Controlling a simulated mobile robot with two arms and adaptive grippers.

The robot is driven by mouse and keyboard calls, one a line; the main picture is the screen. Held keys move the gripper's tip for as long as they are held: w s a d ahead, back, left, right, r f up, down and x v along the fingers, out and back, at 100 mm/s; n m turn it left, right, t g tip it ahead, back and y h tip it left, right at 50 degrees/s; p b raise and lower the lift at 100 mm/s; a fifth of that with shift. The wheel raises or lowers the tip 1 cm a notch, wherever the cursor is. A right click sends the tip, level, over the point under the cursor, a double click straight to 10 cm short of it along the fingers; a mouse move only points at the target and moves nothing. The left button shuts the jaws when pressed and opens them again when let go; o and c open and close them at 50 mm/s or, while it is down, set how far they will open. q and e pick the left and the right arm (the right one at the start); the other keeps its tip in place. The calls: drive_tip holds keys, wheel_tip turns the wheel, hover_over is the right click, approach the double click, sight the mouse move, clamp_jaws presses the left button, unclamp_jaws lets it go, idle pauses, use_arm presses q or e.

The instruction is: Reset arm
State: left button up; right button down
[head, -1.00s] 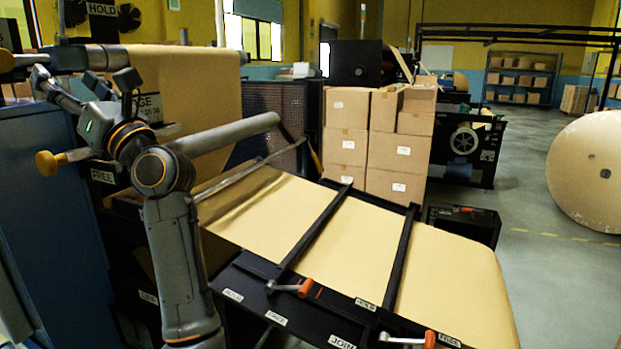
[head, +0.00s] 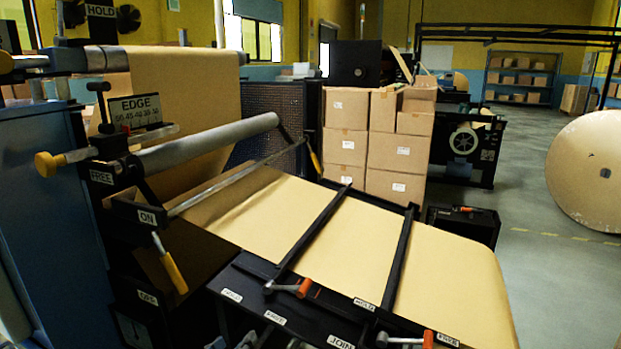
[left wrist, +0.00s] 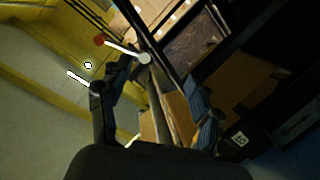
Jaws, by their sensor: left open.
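My left gripper (left wrist: 158,78) shows in the left wrist view with its two dark fingers spread wide apart and nothing held between them. A brown box-like surface and a grey bar lie beyond the fingers; I cannot tell whether anything touches them. In the head view my left arm is out of the work area, and its gripper cannot be made out there. The kraft web (head: 345,235) lies over the sloping black table under two dark crossbars. A grey roller (head: 205,145) spans above the web's upper end. My right gripper is in neither view.
A lever with a yellow grip (head: 173,272) hangs below the ON label. A yellow knob (head: 46,164) sticks out at left beside the blue cabinet (head: 50,215). Orange-handled clamps (head: 304,288) line the table's front edge. Stacked cartons (head: 347,135) stand behind; open floor lies right.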

use_arm(q)
drive_tip(key=s+a+f+m+g+y, duration=0.25)
drive_tip(key=s+f+g, duration=0.25)
drive_tip(key=s+f, duration=0.6)
drive_tip(key=s+a+f+m+g+y, duration=0.1)
drive_tip(key=s+a+f+g+y, duration=0.15)
drive_tip(key=s+f+g, duration=0.85)
drive_tip(key=s+a+f+t, duration=0.1)
drive_tip(key=s+f+t, duration=0.15)
drive_tip(key=f, duration=0.95)
drive_tip(key=s+f+t, duration=0.1)
drive_tip(key=s+f, duration=0.3)
drive_tip(key=f, duration=0.8)
drive_tip(key=s+a+f, duration=0.3)
drive_tip(key=s+f, duration=1.2)
drive_tip(key=s, duration=0.1)
drive_tip(key=shift+s+f+g, duration=0.15)
drive_tip(key=shift+s+g, duration=0.1)
drive_tip(key=shift+g, duration=0.2)
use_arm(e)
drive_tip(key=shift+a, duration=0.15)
use_arm(q)
drive_tip(key=shift+m, duration=0.25)
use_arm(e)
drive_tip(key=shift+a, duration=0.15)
